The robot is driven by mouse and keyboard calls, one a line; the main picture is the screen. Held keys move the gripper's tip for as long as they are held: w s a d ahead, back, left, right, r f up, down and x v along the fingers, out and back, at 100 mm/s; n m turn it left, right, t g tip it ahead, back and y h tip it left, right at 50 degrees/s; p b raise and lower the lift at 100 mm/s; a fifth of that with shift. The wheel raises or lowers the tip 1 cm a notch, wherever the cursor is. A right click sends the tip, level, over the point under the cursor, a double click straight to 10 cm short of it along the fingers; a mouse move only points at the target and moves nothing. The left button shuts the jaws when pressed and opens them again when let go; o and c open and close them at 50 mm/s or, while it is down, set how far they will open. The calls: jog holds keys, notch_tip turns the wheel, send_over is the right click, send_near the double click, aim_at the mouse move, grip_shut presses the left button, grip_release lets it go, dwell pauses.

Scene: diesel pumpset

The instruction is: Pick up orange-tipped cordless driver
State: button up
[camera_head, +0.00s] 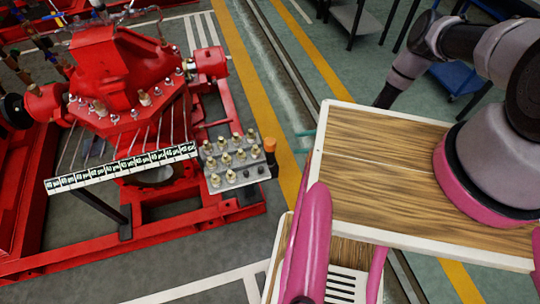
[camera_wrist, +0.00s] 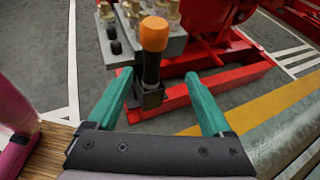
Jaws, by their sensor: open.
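The orange-tipped cordless driver (camera_head: 270,146) stands upright at the right end of a grey fitting block, in front of the red pumpset. In the wrist view the driver (camera_wrist: 152,66) shows its orange cap on top, a dark body and a dark block-like foot. My gripper (camera_wrist: 158,75) is open and empty, with one teal finger to each side of the driver in that view. In the head view only the teal fingertips of my gripper (camera_head: 302,142) show past the wooden panel, a short gap to the right of the driver.
The grey block (camera_head: 228,162) carries several brass fittings close beside the driver. A strip of numbered labels (camera_head: 120,168) lies left of it. Red pump (camera_head: 110,75) and frame rails stand behind and below. Open floor with a yellow line (camera_head: 245,60) lies to the right.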

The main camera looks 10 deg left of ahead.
send_near(270, 158)
jog(key=w+a+r, duration=0.1)
jog(key=w+a, duration=0.1)
jog(key=shift+x, duration=2.95)
jog(key=shift+s+r, duration=0.1)
grip_shut()
jog(key=shift+a, duration=0.1)
